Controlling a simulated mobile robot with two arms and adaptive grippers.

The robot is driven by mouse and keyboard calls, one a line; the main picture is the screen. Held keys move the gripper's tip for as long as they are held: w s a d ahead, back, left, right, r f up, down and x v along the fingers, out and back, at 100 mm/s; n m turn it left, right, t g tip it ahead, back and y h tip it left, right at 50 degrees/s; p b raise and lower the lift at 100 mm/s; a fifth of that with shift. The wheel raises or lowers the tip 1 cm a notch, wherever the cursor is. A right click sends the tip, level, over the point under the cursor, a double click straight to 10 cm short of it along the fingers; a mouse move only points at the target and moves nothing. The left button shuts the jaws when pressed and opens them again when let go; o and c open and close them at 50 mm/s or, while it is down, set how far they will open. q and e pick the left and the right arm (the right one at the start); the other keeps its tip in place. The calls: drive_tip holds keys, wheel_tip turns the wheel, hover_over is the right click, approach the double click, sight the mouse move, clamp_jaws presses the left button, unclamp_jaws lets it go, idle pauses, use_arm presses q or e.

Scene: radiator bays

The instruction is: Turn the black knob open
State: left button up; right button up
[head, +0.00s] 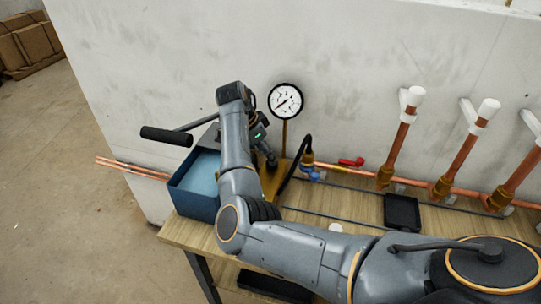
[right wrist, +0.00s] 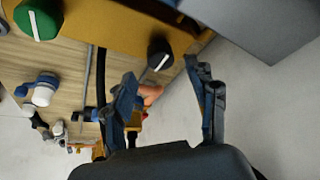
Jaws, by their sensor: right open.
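The black knob (right wrist: 160,54), with a pale line on its face, sits on the edge of the yellow pump body (right wrist: 120,28) in the right wrist view. A green knob (right wrist: 38,20) with a white line is on the same body, further left. My right gripper (right wrist: 163,78) is open, its two fingers apart and pointing at the black knob, which stands just beyond the fingertips. Nothing is between the fingers' grip. In the head view my right arm reaches over the bench, and its gripper (head: 268,154) hides the knobs. My left gripper is not in view.
A pressure gauge (head: 286,101) stands behind the pump, next to a blue water tank (head: 194,191) and a black-handled lever (head: 167,136). A black hose (head: 293,173) runs to a brass valve. Copper pipes (head: 461,153) line the wall. A black tray (head: 402,212) lies on the bench (head: 182,233).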

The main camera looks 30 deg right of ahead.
drive_tip(key=x, duration=0.4)
drive_tip(key=shift+p, duration=0.3)
drive_tip(key=shift+d+f, duration=0.2)
drive_tip(key=shift+f, duration=0.15)
drive_tip(key=c, duration=1.1)
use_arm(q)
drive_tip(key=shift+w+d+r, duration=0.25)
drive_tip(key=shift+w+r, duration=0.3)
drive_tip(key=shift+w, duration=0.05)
use_arm(e)
drive_tip(key=shift+c, duration=0.2)
